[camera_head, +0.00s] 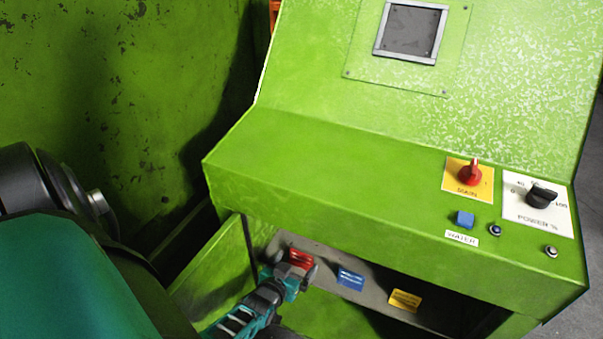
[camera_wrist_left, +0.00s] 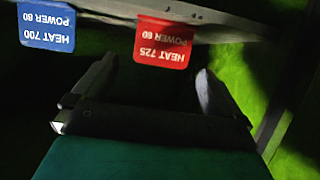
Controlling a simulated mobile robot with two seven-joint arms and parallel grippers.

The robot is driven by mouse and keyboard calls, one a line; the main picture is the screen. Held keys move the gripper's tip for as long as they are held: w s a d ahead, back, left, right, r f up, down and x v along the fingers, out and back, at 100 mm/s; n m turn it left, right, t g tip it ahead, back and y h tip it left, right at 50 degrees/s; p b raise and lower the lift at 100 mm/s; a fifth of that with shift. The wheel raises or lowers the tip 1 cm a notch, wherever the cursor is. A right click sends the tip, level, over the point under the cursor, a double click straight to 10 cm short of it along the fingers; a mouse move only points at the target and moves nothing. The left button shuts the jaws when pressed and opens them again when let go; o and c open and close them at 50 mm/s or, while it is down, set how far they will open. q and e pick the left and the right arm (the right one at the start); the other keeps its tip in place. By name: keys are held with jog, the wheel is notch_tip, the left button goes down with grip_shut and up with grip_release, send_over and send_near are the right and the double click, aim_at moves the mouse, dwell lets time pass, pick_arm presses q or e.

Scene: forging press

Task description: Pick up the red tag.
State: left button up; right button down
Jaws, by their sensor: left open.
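The red tag (camera_head: 301,258) hangs at the left end of a grey rail under the green console. In the left wrist view the red tag (camera_wrist_left: 163,42) reads "HEAT 725 POWER 60", upside down. My left gripper (camera_head: 297,272) is at the red tag in the head view. In the left wrist view its two dark fingers (camera_wrist_left: 152,82) are apart, with the red tag beyond and between their tips. I cannot tell whether either finger touches it. My right gripper is not in view.
A blue tag (camera_head: 350,279) and a yellow tag (camera_head: 404,300) hang further right on the grey rail (camera_head: 325,262). The console (camera_head: 330,170) overhangs them, with a red knob (camera_head: 470,175) and a black dial (camera_head: 541,196) on top. A green panel is close on the left.

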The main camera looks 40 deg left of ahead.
aim_at(301, 256)
pick_arm(q)
jog(key=shift+w+a+f, duration=0.1)
jog(key=shift+w+f, duration=0.1)
jog(key=shift+w, duration=0.1)
jog(key=shift+w+a+f, duration=0.1)
jog(key=shift+w+f, duration=0.05)
jog(key=shift+w, duration=0.1)
jog(key=b+x, duration=0.3)
jog(key=shift+w+a+f, duration=0.15)
jog(key=shift+f, duration=0.2)
jog(key=shift+w+a, duration=0.1)
jog(key=shift+w, duration=0.35)
jog(key=c, duration=0.6)
jog(key=shift+c, duration=1.3)
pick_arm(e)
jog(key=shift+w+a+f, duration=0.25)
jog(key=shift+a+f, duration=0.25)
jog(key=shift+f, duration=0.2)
